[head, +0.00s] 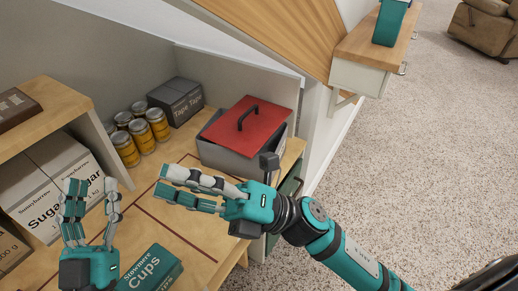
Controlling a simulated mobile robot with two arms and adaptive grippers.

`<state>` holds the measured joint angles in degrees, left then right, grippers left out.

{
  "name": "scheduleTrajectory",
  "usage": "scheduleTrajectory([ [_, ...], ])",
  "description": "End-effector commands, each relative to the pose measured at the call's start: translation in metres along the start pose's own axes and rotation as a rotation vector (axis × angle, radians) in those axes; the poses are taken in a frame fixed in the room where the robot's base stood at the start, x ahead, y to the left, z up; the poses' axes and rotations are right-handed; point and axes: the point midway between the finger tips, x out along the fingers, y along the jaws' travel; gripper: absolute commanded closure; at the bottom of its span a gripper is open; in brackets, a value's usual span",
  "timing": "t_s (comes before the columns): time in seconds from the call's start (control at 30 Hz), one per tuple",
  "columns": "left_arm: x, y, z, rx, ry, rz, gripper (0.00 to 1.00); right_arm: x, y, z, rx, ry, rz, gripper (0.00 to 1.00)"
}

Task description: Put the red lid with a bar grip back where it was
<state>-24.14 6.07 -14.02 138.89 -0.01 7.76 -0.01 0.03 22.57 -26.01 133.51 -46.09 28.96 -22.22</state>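The red lid (262,119) with a black bar grip (248,116) lies on top of a grey box (239,163) at the back right of the wooden shelf top. My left gripper (92,192) is at the lower left, fingers pointing up, open and empty. My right gripper (166,182) is in front of the box, fingers pointing left, apart from the lid. Its fingers look spread with nothing between them.
Several yellow jars (142,137) and a dark tape box (176,101) stand left of the grey box. Sugar boxes (50,190) stand at the left under a raised shelf (62,100). A green cups box (150,270) is near the front. Bare wood (160,215) lies between.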

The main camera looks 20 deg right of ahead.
Motion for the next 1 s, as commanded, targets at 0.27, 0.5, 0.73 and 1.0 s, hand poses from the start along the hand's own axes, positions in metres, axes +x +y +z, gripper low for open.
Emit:
scheduleTrajectory([
  [0.27, 0.000, 0.000, 0.000, 0.000, 0.000, 0.000, 0.60, -0.080, 0.002, 0.084, 0.960, -0.642, 0.323, 0.69],
  [0.5, 0.000, 0.000, 0.000, 0.000, 0.000, 0.000, 0.60, -0.115, -0.012, 0.095, 1.239, -0.800, 0.455, 0.69],
  [0.73, 0.000, 0.000, 0.000, 0.000, 0.000, 0.000, 0.60, -0.115, -0.012, 0.095, 1.244, -0.800, 0.457, 0.69],
  [1.0, 0.000, 0.000, 0.000, 0.000, 0.000, 0.000, 0.60, -0.115, -0.012, 0.095, 1.242, -0.799, 0.455, 0.69],
])
